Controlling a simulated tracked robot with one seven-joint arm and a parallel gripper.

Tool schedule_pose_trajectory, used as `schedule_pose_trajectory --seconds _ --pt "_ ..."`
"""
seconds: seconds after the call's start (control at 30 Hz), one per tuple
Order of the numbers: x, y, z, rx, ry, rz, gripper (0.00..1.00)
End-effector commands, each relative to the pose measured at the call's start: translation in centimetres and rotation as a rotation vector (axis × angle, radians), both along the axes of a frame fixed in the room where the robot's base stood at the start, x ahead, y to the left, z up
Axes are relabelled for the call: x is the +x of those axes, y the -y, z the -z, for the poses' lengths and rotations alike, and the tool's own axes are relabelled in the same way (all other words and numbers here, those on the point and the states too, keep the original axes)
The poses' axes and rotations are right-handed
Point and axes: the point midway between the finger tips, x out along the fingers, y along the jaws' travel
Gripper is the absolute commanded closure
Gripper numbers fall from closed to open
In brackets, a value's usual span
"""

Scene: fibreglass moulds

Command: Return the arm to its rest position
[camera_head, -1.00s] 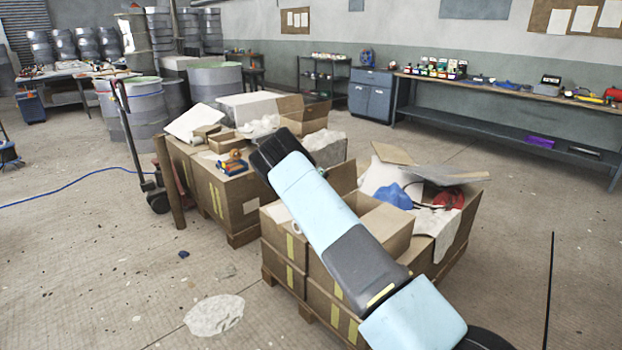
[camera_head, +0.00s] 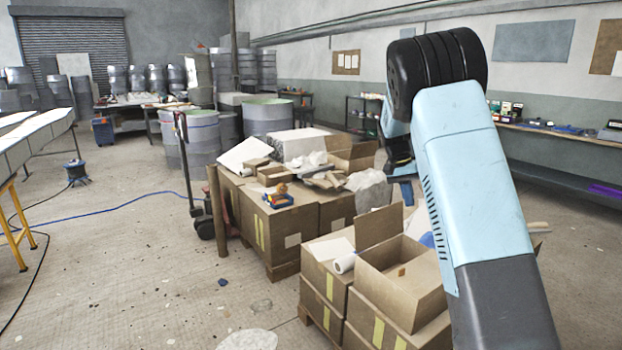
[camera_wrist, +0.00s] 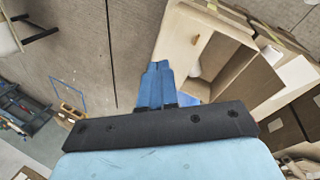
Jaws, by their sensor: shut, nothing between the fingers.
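My arm (camera_head: 468,170) rises from the bottom right of the head view, light blue and dark grey, with its black joint at the top. My gripper (camera_head: 405,190) hangs beyond the arm, partly hidden by it, above the boxes at the right. In the wrist view my gripper (camera_wrist: 158,70) shows its two blue fingers together, with nothing between them. An open cardboard box (camera_wrist: 215,55) lies beyond the fingers in that view.
Stacked cardboard boxes (camera_head: 330,285) with an open box (camera_head: 405,275) on top stand below the gripper. More boxes (camera_head: 265,225) carry loose items behind. Grey drums (camera_head: 200,140) stand at the back. A workbench (camera_head: 575,140) runs along the right wall.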

Motion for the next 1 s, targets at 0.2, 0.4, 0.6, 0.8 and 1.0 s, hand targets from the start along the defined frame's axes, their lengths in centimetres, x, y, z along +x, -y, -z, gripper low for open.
schedule_pose_trajectory --seconds 0.2,0.4,0.6,0.8,1.0 --pt "-4.6 0.1 -4.3 0.091 0.063 -0.045 1.0" --pt "-8.9 -0.1 -7.4 0.159 0.124 -0.096 1.0" --pt "-13.5 -0.6 -10.2 0.212 0.19 -0.153 1.0" --pt "-18.4 -1.4 -12.3 0.249 0.257 -0.216 1.0" --pt "-23.4 -2.2 -13.8 0.27 0.325 -0.284 1.0"
